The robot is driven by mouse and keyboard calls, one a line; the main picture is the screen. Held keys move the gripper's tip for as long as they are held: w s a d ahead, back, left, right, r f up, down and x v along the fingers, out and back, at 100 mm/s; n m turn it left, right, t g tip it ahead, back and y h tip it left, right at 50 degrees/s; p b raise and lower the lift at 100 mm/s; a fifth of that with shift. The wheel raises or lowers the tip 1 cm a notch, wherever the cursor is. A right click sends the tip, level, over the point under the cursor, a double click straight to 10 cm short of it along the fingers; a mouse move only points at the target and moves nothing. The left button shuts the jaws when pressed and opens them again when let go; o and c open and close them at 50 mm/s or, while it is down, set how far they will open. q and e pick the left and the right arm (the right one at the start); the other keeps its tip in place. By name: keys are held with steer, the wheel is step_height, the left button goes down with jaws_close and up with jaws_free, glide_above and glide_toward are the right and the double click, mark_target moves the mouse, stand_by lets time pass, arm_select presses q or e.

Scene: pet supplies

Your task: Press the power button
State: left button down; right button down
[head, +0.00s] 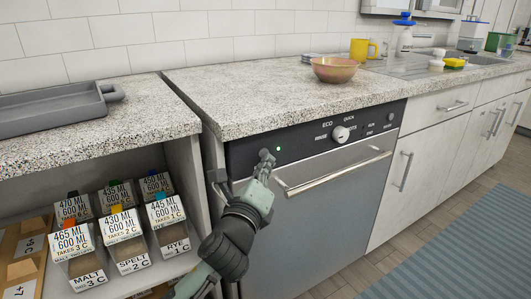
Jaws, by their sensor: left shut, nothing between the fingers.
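The dishwasher (320,205) has a dark control panel (305,139) along its top, under the stone counter. A small green light (278,149) glows on the left part of the panel. A white round knob (340,133) is right of it, with labels such as ECO and QUICK around it. My left gripper (266,156) is shut and empty, its fingertips at the panel just left of the green light. I cannot make out a power button; the fingers cover that part of the panel. I cannot tell whether the fingertips touch the panel. My right gripper is not in view.
The dishwasher's bar handle (335,174) sticks out just right of my gripper. An open shelf at left holds several labelled bins (123,240). A grey tray (50,112) and a bowl (334,70) stand on the counters. A blue rug (440,255) lies on the floor.

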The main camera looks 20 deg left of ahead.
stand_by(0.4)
arm_select(q)
steer(key=shift+s+d, duration=0.2)
steer(key=shift+d, duration=0.05)
steer(key=shift+s+d, duration=0.1)
steer(key=s+d, duration=0.1)
steer(key=d, duration=0.1)
steer(key=s+d+p, duration=0.1)
steer(key=s+d, duration=0.1)
steer(key=shift+s+d, duration=0.3)
steer(key=c, duration=2.2)
jaws_free()
